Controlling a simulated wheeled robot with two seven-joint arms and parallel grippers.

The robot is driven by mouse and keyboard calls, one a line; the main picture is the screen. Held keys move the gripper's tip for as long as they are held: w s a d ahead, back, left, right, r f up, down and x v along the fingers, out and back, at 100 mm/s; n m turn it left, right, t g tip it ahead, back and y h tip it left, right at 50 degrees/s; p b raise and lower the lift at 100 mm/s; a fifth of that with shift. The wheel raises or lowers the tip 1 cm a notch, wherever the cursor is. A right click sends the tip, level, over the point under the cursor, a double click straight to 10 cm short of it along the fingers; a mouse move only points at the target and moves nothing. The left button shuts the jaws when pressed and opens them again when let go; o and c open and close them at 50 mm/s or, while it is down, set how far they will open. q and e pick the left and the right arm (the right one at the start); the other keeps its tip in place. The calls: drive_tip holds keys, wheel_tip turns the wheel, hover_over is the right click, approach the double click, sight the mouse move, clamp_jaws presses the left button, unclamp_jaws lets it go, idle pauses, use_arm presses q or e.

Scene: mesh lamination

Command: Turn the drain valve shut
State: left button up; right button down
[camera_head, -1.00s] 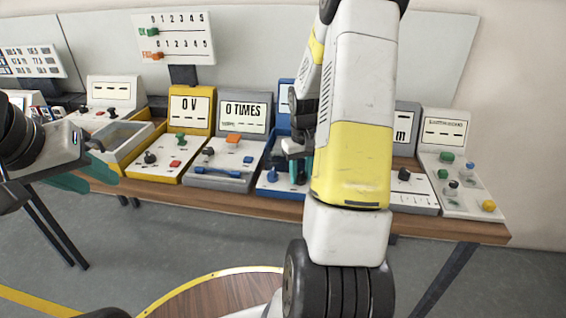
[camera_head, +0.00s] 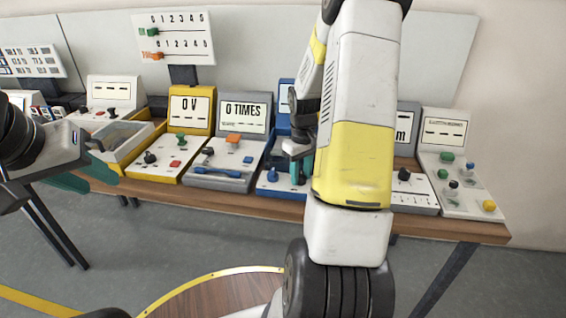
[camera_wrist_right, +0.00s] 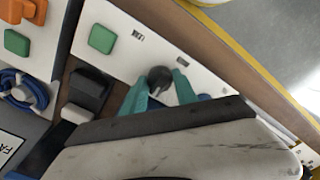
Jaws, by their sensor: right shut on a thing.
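In the right wrist view, a dark grey round knob (camera_wrist_right: 160,77) stands on a white panel face (camera_wrist_right: 125,62) with small labels too small to read. It appears to be the drain valve. My right gripper (camera_wrist_right: 160,90) has its teal fingers on either side of the knob and is shut on it. In the head view my right gripper (camera_head: 300,168) is down at the blue-framed station (camera_head: 284,122), mostly hidden by my right arm. My left gripper (camera_head: 72,181) is at the far left, away from the stations; its finger gap does not show clearly.
A yellow station (camera_head: 190,105) and a grey station reading "0 TIMES" (camera_head: 243,120) stand to the left. A white station (camera_head: 443,150) with coloured knobs is at the right end of the wooden table (camera_head: 480,233). A green button (camera_wrist_right: 102,38) sits near the knob.

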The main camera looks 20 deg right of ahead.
sight(301, 174)
drive_tip(key=c, duration=1)
unclamp_jaws()
drive_tip(key=shift+o, duration=0.2)
wheel_tip(301, 174, up, 8)
drive_tip(key=shift+f, duration=0.25)
drive_tip(key=shift+r, duration=0.15)
